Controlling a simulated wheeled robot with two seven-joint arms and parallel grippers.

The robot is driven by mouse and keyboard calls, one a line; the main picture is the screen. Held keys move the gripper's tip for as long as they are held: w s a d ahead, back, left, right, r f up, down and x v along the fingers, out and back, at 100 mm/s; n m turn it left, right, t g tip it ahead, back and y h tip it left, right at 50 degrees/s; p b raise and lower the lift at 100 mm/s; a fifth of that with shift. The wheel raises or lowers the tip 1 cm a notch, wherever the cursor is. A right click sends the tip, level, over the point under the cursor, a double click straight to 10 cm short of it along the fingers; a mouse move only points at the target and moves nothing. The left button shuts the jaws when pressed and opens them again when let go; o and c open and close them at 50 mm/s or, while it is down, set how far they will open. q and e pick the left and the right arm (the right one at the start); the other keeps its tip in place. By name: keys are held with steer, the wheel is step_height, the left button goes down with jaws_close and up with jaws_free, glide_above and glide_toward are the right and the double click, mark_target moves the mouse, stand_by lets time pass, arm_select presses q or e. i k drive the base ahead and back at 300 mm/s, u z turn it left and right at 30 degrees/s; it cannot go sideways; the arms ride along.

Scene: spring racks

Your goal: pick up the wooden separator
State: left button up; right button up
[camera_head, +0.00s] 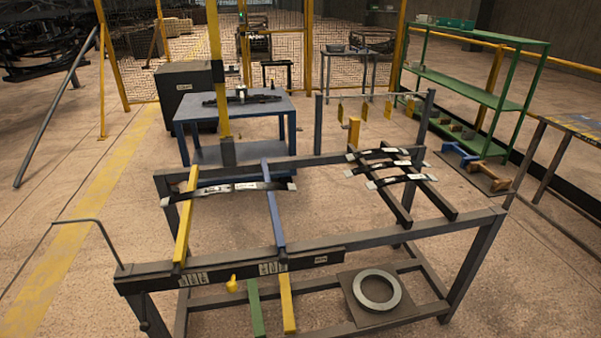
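No piece is plainly recognisable as the wooden separator. A small brown, wood-coloured piece (487,174) lies on a dark plate on the floor at the right, beside a blue piece (458,150); I cannot tell if it is the separator. The grey metal rack (330,160) stands in the middle. One dark leaf spring (228,188) lies across its yellow bar (184,222) and blue bar (273,208). Several more springs (388,167) lie across two dark bars on its right side. Neither of my grippers is in view.
A grey ring (377,289) lies on a plate on the rack's lower frame. A blue table (236,112) and a green shelf (470,86) stand behind. A table edge (575,125) comes in at the right. The floor at left is mostly clear.

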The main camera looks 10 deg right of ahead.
mark_target(498, 183)
steer(key=z, duration=0.5)
steer(key=k, duration=0.6)
steer(key=z, duration=1.25)
steer(key=i, duration=1.95)
steer(key=u, duration=0.85)
steer(key=i, duration=0.35)
steer(key=u, duration=0.4)
